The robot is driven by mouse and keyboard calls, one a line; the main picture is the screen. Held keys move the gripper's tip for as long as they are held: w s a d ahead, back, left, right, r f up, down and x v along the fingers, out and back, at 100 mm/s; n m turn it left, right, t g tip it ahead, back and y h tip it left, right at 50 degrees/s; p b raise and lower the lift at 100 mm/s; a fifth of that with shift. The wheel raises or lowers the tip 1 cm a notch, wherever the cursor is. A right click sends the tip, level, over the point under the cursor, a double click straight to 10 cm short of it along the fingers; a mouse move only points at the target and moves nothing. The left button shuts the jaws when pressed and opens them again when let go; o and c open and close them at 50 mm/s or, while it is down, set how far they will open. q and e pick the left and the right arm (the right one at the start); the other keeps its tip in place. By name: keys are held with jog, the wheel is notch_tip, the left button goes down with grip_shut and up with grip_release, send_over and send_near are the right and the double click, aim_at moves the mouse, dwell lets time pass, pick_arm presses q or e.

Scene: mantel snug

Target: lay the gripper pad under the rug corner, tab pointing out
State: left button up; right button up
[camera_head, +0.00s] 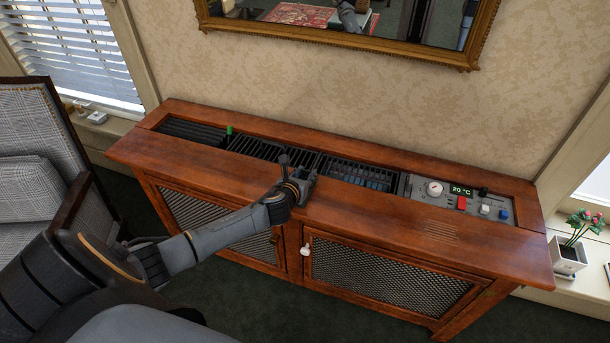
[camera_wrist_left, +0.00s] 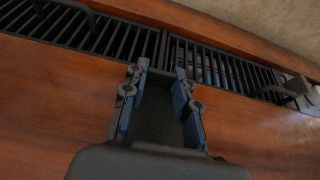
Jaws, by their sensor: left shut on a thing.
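My left gripper (camera_head: 303,178) is over the front top of the wooden cabinet, close to the slatted grille. In the left wrist view its fingers (camera_wrist_left: 160,76) stand apart with a dark, flat greenish piece (camera_wrist_left: 157,112) between them. This piece looks like the gripper pad, but its tab cannot be made out. The gripper is shut on it. No rug corner is seen directly. My right gripper is not in view.
The cabinet (camera_head: 450,235) has black grilles (camera_head: 258,147) and a control panel (camera_head: 420,190) with knobs and a display. A mirror (camera_head: 465,58) hangs above. A plaid armchair (camera_head: 30,120) stands left, a potted plant (camera_head: 567,252) right. Dark carpet (camera_head: 330,318) lies in front.

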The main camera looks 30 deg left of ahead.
pick_arm(q)
jog(key=shift+r, duration=0.1)
jog(key=o, duration=1)
jog(key=shift+o, duration=0.2)
